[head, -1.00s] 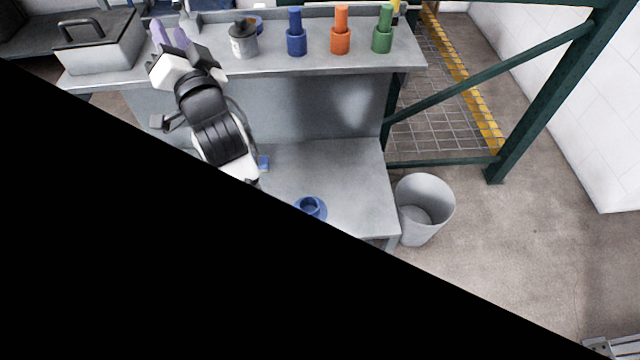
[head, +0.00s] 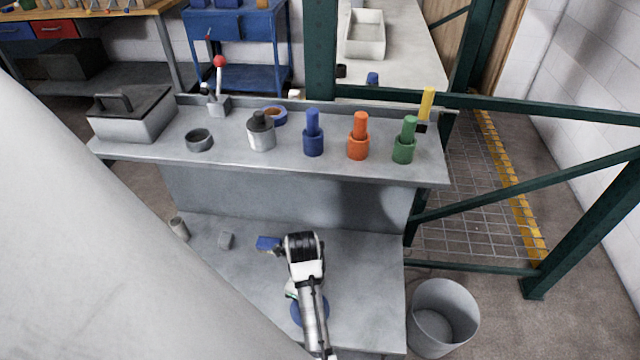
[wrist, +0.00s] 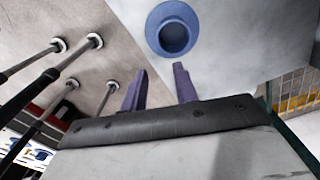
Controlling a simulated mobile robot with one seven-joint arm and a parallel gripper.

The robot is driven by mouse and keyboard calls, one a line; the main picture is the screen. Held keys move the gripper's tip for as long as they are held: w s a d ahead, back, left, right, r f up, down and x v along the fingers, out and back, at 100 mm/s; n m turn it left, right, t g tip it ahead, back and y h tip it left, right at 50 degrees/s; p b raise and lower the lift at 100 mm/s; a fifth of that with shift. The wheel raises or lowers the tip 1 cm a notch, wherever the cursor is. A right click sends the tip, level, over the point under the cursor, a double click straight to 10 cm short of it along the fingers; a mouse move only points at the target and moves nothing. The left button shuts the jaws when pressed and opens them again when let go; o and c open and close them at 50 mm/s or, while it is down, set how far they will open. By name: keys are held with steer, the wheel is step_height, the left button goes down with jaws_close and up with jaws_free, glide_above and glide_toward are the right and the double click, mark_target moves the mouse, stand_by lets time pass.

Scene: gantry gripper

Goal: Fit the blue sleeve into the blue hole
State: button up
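A blue flanged ring (head: 297,314) lies on the lower bench, partly hidden under my arm in the head view. The wrist view shows the ring (wrist: 157,33) with its round opening facing the camera, beyond my fingertips and apart from them. My gripper (wrist: 161,72) is open, with two purple fingers apart and nothing between them. In the head view the fingers are hidden below my wrist. A blue stepped cylinder (head: 313,143) stands upright on the upper shelf. I cannot tell which blue piece is the sleeve and which has the hole.
Orange (head: 358,147) and green (head: 404,151) stepped cylinders stand beside the blue one. A blue block (head: 267,243), a small grey block (head: 226,240) and a grey cylinder (head: 179,229) are on the lower bench. A grey bin (head: 443,343) stands to its right.

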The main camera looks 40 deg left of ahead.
steer(key=f, duration=0.7)
steer(key=shift+s+a+f+b, duration=0.1)
steer(key=shift+s+f+b, duration=0.1)
steer(key=shift+b, duration=0.2)
steer(key=shift+a+f+p, duration=0.15)
steer(key=shift+f+p, duration=0.1)
steer(key=shift+f, duration=1.3)
steer(key=shift+a+f+p, duration=0.1)
steer(key=shift+f+p, duration=0.1)
steer(key=shift+f, duration=1.3)
jaws_close()
